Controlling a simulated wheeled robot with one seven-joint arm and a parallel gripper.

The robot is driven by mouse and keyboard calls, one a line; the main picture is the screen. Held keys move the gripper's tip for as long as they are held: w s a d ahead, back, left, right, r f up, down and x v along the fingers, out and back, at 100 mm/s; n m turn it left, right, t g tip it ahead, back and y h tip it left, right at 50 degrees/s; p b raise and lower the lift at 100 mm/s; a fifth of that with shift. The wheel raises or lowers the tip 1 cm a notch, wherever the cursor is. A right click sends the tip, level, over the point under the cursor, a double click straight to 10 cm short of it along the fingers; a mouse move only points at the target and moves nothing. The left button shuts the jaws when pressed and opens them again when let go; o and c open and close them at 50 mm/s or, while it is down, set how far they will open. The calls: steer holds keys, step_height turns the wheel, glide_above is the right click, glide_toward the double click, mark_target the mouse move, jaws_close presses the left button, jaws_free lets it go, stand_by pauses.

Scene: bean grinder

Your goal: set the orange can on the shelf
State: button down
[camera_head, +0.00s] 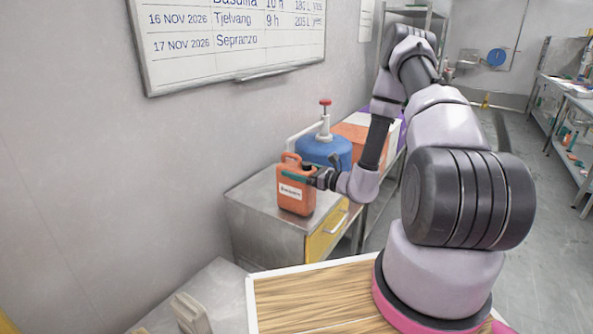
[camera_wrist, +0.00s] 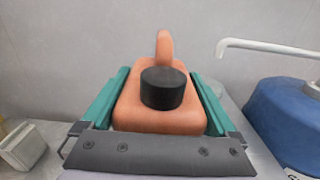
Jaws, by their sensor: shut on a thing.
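The orange can (camera_head: 296,190) has a white label and a handle on top. It stands upright at the metal cabinet top (camera_head: 262,193), and I cannot tell whether it touches that top. In the wrist view the orange can (camera_wrist: 160,118) shows its black cap and upright handle. My gripper (camera_head: 297,178) is shut on it, with teal fingers along both sides. It also shows in the wrist view (camera_wrist: 160,105). I cannot tell which surface is the shelf; a metal rack (camera_head: 418,14) stands at the back.
A blue container with a red-topped pump (camera_head: 323,150) stands just right of the can. An orange box (camera_head: 357,131) is behind it. A whiteboard (camera_head: 230,40) hangs on the wall. A wooden-topped surface (camera_head: 310,302) is in front. A pale block (camera_head: 190,314) lies front left.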

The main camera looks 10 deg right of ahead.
jaws_free()
steer(key=shift+f, duration=0.1)
